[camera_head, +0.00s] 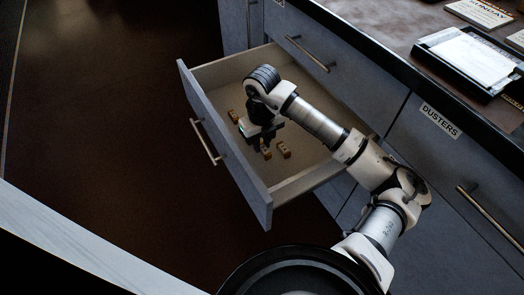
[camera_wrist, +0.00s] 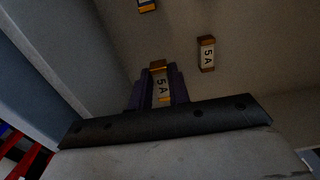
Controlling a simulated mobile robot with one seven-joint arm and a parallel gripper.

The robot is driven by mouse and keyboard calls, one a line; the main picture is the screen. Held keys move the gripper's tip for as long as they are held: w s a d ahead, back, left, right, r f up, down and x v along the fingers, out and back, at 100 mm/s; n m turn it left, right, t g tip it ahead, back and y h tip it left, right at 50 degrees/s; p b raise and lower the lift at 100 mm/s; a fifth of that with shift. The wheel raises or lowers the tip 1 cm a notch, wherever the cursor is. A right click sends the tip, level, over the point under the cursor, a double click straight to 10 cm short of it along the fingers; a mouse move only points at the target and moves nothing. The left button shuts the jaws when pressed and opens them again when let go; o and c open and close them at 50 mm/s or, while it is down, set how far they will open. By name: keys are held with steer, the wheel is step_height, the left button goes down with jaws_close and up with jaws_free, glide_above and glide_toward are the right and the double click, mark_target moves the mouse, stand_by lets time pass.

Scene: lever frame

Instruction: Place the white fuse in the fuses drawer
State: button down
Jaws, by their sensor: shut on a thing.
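The open drawer (camera_head: 197,110) holds several small fuses. My gripper (camera_head: 264,148) reaches down inside it, near the drawer floor. In the wrist view my gripper (camera_wrist: 160,90) is shut on a fuse (camera_wrist: 160,86) with a pale face marked 5A and brown ends; the held fuse is partly hidden by the fingers. A similar fuse (camera_wrist: 206,53) lies to its right, apart from the fingers, and another fuse (camera_wrist: 147,5) is cut by the top edge. In the head view, one fuse (camera_head: 234,116) lies to the left of my gripper and one (camera_head: 284,149) to its right.
The drawer's front panel and side walls stand close around my gripper. A shut drawer labelled DUSTERS (camera_head: 440,119) is at the right. The countertop (camera_head: 385,22) above carries a black tray (camera_head: 425,43) with papers. Dark floor is clear at the left.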

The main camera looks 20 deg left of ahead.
mark_target(262, 159)
steer(key=shift+f, duration=2.2)
steer(key=shift+f, duration=0.1)
steer(key=shift+f+b, duration=0.15)
steer(key=shift+b, duration=0.2)
steer(key=c, duration=1.3)
jaws_free()
step_height(262, 159, up, 12)
steer(key=shift+r+p, duration=0.25)
steer(key=shift+p, duration=0.2)
